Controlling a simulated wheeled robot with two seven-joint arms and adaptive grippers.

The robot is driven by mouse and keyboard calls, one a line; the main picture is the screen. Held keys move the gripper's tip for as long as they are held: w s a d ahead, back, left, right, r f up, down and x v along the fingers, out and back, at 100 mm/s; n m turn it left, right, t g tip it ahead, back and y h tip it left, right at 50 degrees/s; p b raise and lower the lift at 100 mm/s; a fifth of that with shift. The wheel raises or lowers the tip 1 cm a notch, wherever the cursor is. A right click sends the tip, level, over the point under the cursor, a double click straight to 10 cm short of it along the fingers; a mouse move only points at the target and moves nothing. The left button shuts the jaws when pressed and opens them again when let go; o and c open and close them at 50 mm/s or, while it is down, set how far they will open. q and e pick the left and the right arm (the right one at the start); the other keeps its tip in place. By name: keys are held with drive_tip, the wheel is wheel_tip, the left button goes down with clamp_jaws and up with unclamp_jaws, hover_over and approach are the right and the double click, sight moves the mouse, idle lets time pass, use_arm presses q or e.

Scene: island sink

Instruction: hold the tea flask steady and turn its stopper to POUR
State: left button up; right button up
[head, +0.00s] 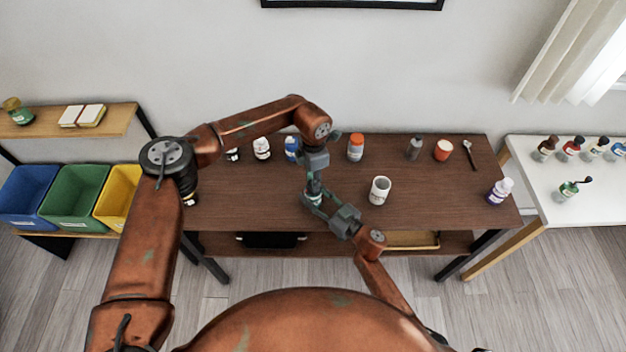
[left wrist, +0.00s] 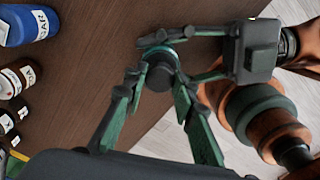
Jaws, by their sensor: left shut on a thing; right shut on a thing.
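The tea flask (left wrist: 157,51) stands on the dark wooden table, mostly hidden by both grippers; a teal rim shows in the left wrist view. Its dark round stopper (left wrist: 160,76) faces up at my left gripper. My left gripper (head: 313,186) reaches down from above, and its fingers (left wrist: 158,84) are shut on the stopper from both sides. My right gripper (head: 315,203) comes from the front right, low over the table. Its fingers (left wrist: 177,54) are around the flask's body and shut on it. Any marking on the stopper cannot be read.
A white mug (head: 380,190) stands right of the flask. Behind are a blue bottle (head: 291,147), an orange-capped bottle (head: 355,148), a grey bottle (head: 415,148) and an orange cup (head: 443,150). A purple-labelled bottle (head: 499,191) is near the right edge. Table around the mug is clear.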

use_arm(q)
drive_tip(key=shift+m, duration=1.2)
drive_tip(key=o, duration=1.2)
drive_tip(key=shift+c, duration=0.2)
wheel_tip(320, 180, up, 12)
use_arm(e)
drive_tip(key=o, duration=1.3)
